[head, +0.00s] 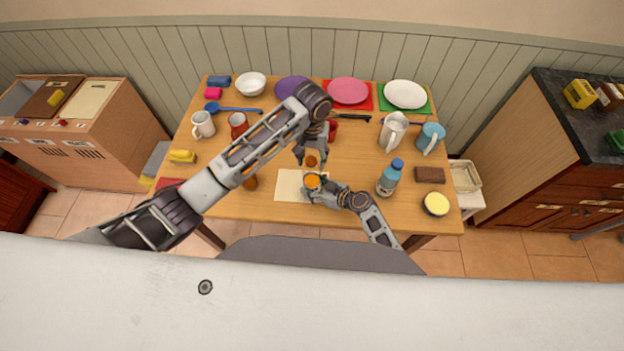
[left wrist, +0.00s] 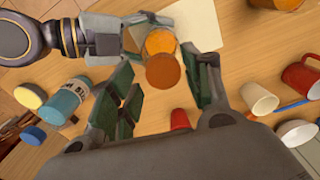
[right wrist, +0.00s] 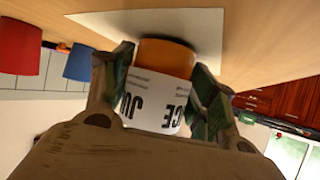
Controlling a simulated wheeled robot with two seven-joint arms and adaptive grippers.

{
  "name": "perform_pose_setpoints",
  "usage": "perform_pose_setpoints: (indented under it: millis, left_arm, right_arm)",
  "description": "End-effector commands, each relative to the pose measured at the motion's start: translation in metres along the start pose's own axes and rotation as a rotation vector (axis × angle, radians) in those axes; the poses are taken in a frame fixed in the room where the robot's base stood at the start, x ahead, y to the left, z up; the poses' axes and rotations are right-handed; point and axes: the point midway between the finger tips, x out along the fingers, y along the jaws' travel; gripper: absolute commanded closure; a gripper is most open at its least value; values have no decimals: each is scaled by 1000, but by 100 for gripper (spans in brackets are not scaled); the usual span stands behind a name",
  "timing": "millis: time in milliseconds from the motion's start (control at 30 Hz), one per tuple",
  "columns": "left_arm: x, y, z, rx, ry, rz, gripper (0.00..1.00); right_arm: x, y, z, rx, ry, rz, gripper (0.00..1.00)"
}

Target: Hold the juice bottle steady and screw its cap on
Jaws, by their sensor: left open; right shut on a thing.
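The juice bottle (head: 312,180) stands upright over the cream mat (head: 287,187), orange with a white label. My right gripper (head: 317,191) is shut on its body; the right wrist view shows the label of the bottle (right wrist: 157,95) between the fingers. A darker orange round cap (head: 311,161) is at the bottle's upper side in the head view. In the left wrist view the cap (left wrist: 163,72) overlaps the orange bottle (left wrist: 160,41). My left gripper (head: 310,155) is open, its fingers on either side of the cap with gaps. I cannot tell whether the cap sits on the neck.
A blue bottle (head: 388,184) and a yellow-topped bowl (head: 436,204) stand right of my right arm. A red mug (head: 238,124) and a brown-orange object (head: 250,183) lie near my left arm. Plates and a white pitcher (head: 392,133) stand farther back.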

Motion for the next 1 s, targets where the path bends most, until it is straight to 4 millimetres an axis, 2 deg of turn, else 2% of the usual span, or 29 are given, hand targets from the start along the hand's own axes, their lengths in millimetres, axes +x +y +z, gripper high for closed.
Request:
perform_pose_setpoints:
  millis: [533, 1000]
  left_arm:
    - [0, 0, 0, -65, -1, 0, 51]
    - [0, 0, 1, -375, -2, 1, 51]
  right_arm:
    - [0, -2, 4, 1, -6, -3, 85]
    - [0, -2, 4, 1, -6, -3, 85]
